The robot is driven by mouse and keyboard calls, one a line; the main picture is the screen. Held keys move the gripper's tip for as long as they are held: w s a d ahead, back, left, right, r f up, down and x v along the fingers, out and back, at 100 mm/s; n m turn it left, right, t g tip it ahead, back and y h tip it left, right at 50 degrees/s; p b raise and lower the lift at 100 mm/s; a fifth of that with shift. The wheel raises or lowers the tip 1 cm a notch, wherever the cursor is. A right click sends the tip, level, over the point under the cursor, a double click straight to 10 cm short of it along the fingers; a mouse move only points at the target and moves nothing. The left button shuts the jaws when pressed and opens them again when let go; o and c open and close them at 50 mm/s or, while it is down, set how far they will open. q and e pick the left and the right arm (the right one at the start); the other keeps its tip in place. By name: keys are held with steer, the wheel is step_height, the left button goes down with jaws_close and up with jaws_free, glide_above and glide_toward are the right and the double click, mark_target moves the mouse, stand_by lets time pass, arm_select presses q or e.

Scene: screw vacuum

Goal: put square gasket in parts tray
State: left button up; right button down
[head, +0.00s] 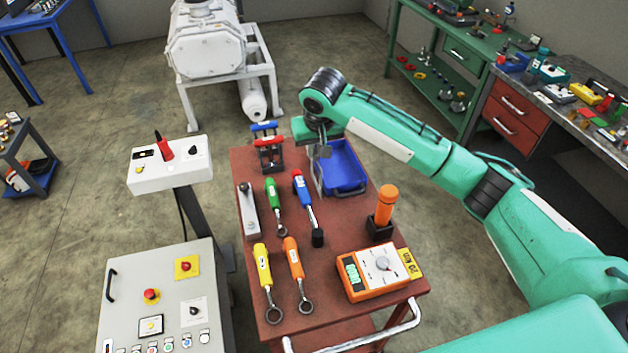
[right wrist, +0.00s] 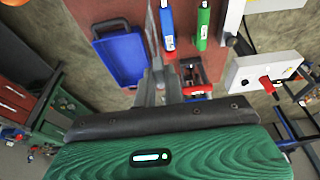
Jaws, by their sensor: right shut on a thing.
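My right gripper (head: 321,152) is shut on a thin grey piece (head: 317,178), which looks like the square gasket held upright. In the right wrist view the gripper (right wrist: 156,82) points away from the camera and the gasket (right wrist: 152,35) shows almost edge-on, so its outline is hard to make out. The blue parts tray (head: 347,190) lies on the red-brown cart top. The gripper is at the tray's left far side in the head view. The tray also shows in the right wrist view (right wrist: 119,62), to the left of the gripper. My left gripper is out of view.
The cart top (head: 333,257) also holds a red-and-blue-handled tool rack (head: 268,150), several coloured wrenches, a torque wrench (head: 305,200), an orange-handled tool in a black holder (head: 384,208) and an orange meter (head: 378,270). A control panel (head: 165,300) stands to the left.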

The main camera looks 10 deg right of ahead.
steer(key=p, duration=0.2)
glide_above(315, 182)
steer(key=s, duration=0.1)
step_height(315, 182, down, 8)
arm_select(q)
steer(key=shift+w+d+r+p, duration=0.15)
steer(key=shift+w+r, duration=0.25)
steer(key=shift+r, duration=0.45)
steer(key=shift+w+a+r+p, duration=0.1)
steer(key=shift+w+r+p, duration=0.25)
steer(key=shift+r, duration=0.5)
arm_select(e)
steer(key=shift+s+a+f, duration=0.1)
steer(key=shift+a+f, duration=0.05)
steer(key=shift+f, duration=2)
steer(key=c, duration=1.5)
jaws_free()
steer(key=shift+f, duration=0.1)
steer(key=shift+c, duration=0.2)
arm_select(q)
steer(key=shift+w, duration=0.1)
arm_select(e)
steer(key=shift+o, duration=0.2)
